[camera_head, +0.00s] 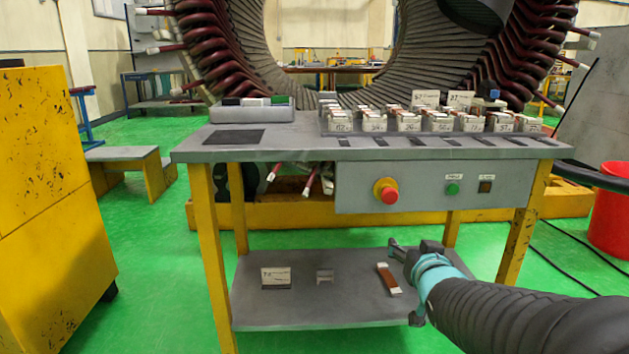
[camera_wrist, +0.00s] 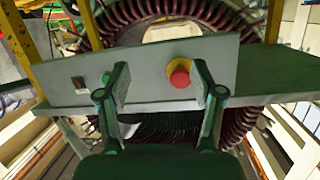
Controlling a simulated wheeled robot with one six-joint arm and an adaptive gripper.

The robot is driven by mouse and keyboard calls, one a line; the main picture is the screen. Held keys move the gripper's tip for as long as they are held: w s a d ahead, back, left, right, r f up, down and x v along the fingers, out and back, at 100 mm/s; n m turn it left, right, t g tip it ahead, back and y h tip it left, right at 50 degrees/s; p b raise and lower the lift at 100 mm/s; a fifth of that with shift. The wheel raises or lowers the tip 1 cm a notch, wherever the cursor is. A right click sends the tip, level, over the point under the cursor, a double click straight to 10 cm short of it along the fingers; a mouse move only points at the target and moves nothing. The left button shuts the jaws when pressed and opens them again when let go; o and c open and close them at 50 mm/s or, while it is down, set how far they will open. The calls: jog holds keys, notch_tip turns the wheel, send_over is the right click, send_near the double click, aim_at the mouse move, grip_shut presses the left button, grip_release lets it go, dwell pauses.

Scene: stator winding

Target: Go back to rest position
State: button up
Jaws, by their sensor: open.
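My gripper (camera_head: 398,252) is in the right part of the head view, in front of the table and beside the lower shelf (camera_head: 330,312). Its fingers point left. In the wrist view my gripper (camera_wrist: 163,98) shows two spread fingers with nothing between them. Behind the fingers is the table's grey front panel, with a red stop button (camera_wrist: 180,74) beside the right finger. In the head view the red stop button (camera_head: 389,194) is above and left of my gripper. A brown bar with white ends (camera_head: 389,278) lies on the lower shelf just below the fingertips; I see no grip on it.
The grey tabletop (camera_head: 290,146) holds rows of labelled blocks (camera_head: 408,122) and a grey tray (camera_head: 252,113). A large stator ring (camera_head: 225,50) stands behind. A yellow cabinet (camera_head: 50,190) is at left, a red bin (camera_head: 609,210) at right.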

jog(key=s+f+g, duration=0.7)
jog(key=s+f, duration=0.1)
jog(key=s, duration=0.3)
jog(key=s+a+r+n+g+p, duration=0.1)
jog(key=s+a+r, duration=0.1)
jog(key=s, duration=0.4)
jog(key=s+a+r+n+g+y, duration=0.1)
jog(key=s+a+r, duration=0.1)
jog(key=s+a, duration=0.2)
jog(key=s, duration=0.3)
jog(key=shift+a+g+p, duration=0.3)
jog(key=shift+p, duration=0.05)
jog(key=shift+s, duration=0.1)
